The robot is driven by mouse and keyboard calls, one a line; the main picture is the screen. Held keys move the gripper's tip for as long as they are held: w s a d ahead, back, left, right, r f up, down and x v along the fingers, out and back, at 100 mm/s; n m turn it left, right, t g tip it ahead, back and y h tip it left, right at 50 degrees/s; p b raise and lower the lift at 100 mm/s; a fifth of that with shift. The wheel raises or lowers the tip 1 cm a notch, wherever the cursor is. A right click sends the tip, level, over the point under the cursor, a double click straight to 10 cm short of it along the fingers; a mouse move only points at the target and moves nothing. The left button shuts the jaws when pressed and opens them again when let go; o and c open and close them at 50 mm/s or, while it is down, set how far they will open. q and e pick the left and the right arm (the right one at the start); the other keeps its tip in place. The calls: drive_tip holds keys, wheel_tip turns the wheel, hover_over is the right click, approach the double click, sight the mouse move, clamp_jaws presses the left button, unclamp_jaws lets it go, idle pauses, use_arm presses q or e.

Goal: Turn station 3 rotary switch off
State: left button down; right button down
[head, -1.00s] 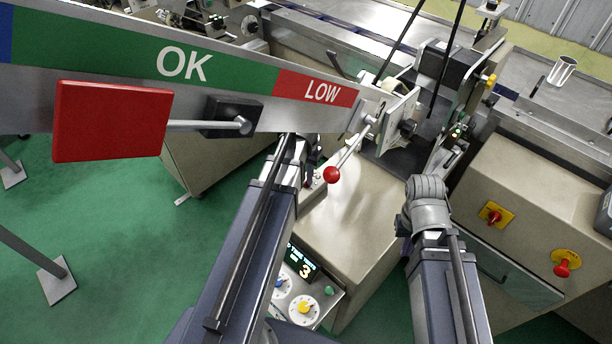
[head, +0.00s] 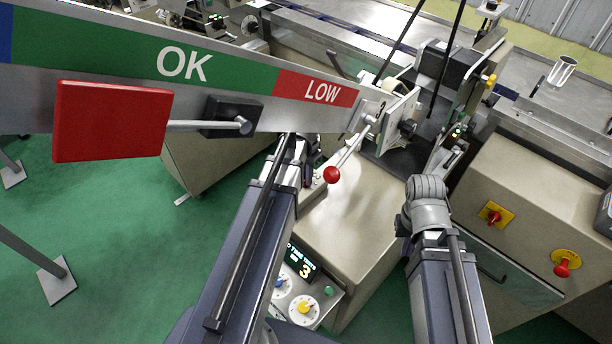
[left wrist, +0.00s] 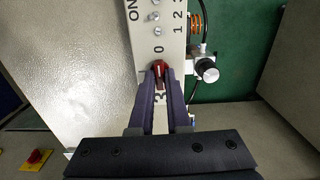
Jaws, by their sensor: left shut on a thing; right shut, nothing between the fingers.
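In the left wrist view a red rotary switch (left wrist: 160,71) sits on a pale panel (left wrist: 160,12), between a printed 0 and a 3. My left gripper (left wrist: 160,78) is shut on this switch, one dark finger on each side. The fingers partly cover the knob and the panel below it. In the head view my left arm reaches over to the pale cabinet; its fingers and the switch are hidden there. My right arm is at the right in the head view, with its gripper hidden behind the wrist.
A red-knobbed lever (head: 332,174) stands close beside my left wrist. A large OK/LOW gauge plate (head: 190,65) with a red block (head: 112,121) spans the upper left. A control box with dials (head: 304,308) is below. A beige cabinet (head: 525,190) stands right.

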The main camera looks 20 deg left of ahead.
use_arm(q)
drive_tip(key=c, duration=0.9)
unclamp_jaws()
wheel_tip(320, 180, up, 8)
drive_tip(key=p, duration=0.8)
drive_tip(key=shift+s+f, duration=0.1)
drive_tip(key=shift+f, duration=0.05)
